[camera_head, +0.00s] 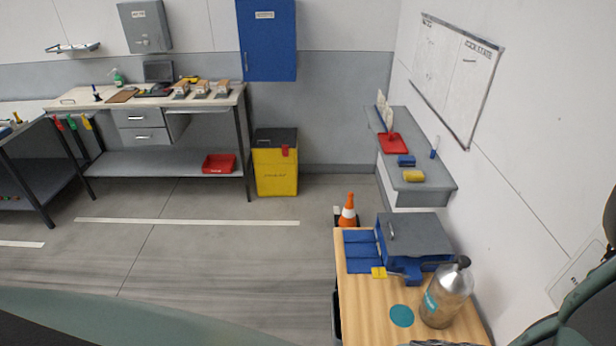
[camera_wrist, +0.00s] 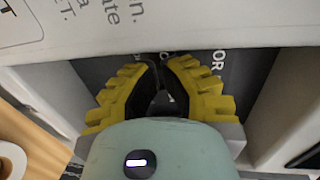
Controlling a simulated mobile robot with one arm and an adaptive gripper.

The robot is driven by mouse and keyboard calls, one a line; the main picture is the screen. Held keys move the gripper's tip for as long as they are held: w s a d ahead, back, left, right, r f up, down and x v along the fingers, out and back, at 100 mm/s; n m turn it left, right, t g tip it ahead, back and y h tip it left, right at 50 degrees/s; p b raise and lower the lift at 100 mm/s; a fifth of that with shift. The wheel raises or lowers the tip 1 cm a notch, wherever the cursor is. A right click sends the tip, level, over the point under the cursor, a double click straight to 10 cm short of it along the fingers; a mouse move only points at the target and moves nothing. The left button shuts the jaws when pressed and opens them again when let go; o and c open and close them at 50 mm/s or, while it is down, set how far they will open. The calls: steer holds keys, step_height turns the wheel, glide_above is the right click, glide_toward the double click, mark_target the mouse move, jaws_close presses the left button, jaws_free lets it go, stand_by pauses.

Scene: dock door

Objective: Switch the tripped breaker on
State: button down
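No breaker switch can be made out in either view. A grey wall box (camera_head: 145,27) with a small unreadable label hangs at the upper left in the head view; I cannot tell whether it holds the breaker. My gripper (camera_wrist: 164,64) shows in the wrist view, with ridged yellow fingers and dark inner sides. Its fingertips lie close together in front of a dark grey surface with white letters; whether they meet or hold something is hidden in shadow. A white printed sheet or panel (camera_wrist: 200,25) crosses the top of that view.
A blue wall cabinet (camera_head: 267,40) hangs above a yellow bin (camera_head: 275,170). A workbench (camera_head: 70,103) stands at the left. A wooden table (camera_head: 365,310) with a blue-grey box (camera_head: 415,235) and a metal bottle (camera_head: 445,300) is near right. The middle floor is clear.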

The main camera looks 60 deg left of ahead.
stand_by(0.3)
steer(key=s+a+r+p, duration=0.1)
steer(key=s+a+r, duration=0.1)
steer(key=s, duration=0.3)
steer(key=s+a+r+g+p, duration=0.1)
steer(key=s+a+r, duration=0.2)
steer(key=s+a, duration=0.1)
steer(key=shift+s+a+y, duration=0.4)
steer(key=shift+s, duration=0.15)
stand_by(0.8)
